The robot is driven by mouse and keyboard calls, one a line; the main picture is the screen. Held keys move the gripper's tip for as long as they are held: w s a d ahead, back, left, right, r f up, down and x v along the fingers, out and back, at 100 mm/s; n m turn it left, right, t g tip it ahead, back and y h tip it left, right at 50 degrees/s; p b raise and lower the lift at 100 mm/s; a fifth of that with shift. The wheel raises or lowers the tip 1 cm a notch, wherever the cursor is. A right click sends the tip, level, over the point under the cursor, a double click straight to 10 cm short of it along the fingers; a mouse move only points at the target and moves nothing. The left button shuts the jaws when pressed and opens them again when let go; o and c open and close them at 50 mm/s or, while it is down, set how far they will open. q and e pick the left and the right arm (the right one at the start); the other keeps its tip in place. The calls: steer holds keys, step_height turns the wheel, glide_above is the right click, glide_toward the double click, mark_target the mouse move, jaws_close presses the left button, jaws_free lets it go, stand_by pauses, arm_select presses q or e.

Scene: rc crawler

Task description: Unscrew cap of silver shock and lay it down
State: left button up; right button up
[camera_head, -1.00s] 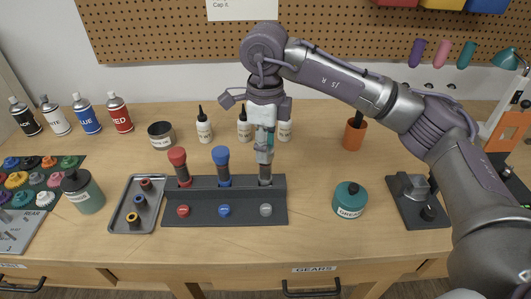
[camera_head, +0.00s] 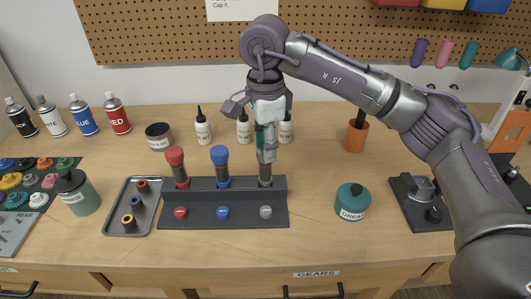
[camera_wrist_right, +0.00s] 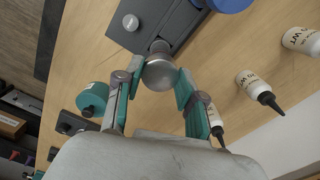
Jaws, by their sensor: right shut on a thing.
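The silver shock (camera_head: 265,180) stands upright in the right slot of the dark stand (camera_head: 200,197). Its round silver cap (camera_wrist_right: 160,72) shows in the right wrist view, between the fingers. My right gripper (camera_head: 267,156) points down over the shock and is shut on the cap; it also shows in the right wrist view (camera_wrist_right: 157,80). In the head view the fingers hide most of the cap, and I cannot tell whether it is loose on the thread. My left gripper is not in view.
A red-capped shock (camera_head: 177,166) and a blue-capped shock (camera_head: 221,166) stand left in the same stand. A grey tray (camera_head: 147,222) with small rings lies farther left. A grease jar (camera_head: 351,202) stands right. Dropper bottles (camera_head: 203,130) stand behind. The bench front is clear.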

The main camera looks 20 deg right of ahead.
steer(key=shift+f+n+b, duration=0.1)
steer(key=shift+n+b, duration=0.25)
steer(key=shift+n, duration=1.75)
steer(key=n+b, duration=0.1)
steer(key=n, duration=0.2)
steer(key=shift+n, duration=0.6)
steer(key=n, duration=0.3)
steer(key=shift+n, duration=0.6)
